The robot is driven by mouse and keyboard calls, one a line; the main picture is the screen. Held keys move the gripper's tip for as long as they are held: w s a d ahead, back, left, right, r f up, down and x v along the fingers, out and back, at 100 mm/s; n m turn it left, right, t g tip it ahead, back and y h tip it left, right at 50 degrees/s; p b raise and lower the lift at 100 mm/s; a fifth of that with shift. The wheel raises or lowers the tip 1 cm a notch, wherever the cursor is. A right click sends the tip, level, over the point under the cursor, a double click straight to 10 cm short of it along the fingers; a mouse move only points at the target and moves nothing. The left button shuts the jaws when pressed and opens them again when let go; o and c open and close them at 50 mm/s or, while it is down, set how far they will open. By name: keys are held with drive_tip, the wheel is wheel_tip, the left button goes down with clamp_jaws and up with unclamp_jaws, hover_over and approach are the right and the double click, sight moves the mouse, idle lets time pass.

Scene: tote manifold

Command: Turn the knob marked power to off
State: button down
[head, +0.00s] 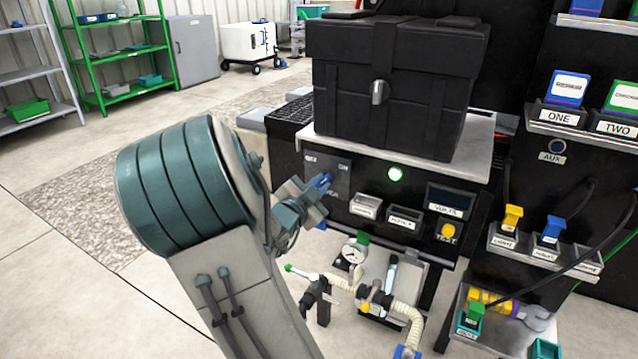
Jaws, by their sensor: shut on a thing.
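The power knob (322,181) is a small blue piece on the black front panel (341,184) of the bench, at its left end. White lettering shows above the knob, partly hard to read; the lower label is mostly hidden by my gripper. My gripper (318,187) reaches the panel from the left and is shut on the knob. The exact angle of the knob is hidden by the fingers. A round green light (395,174) glows on the panel to the right of the knob.
A black case (395,85) sits on the bench top above the panel. Small labelled trays (366,206), a display (449,201) and a yellow test button (446,232) lie to the right. Hoses and a gauge (353,253) stand below. Open floor (60,270) lies at left.

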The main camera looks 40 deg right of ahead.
drive_tip(key=n+p, duration=0.1)
drive_tip(key=p, duration=0.1)
drive_tip(key=n+p, duration=0.2)
drive_tip(key=shift+r, duration=0.35)
drive_tip(key=shift+w+a+f+n+p, duration=0.1)
drive_tip(key=shift+f+n+p, duration=0.05)
drive_tip(key=shift+n+p, duration=2.1)
drive_tip(key=shift+w+a+f+n+p, duration=0.1)
drive_tip(key=shift+n+p, duration=1.9)
drive_tip(key=shift+n, duration=0.4)
drive_tip(key=shift+w+f+n+p, duration=0.1)
drive_tip(key=shift+f+n+p, duration=0.05)
drive_tip(key=shift+n+p, duration=2.1)
drive_tip(key=c, duration=1.4)
unclamp_jaws()
drive_tip(key=shift+c, duration=0.2)
drive_tip(key=p+v, duration=0.1)
drive_tip(key=v, duration=1.2)
drive_tip(key=shift+a, duration=0.35)
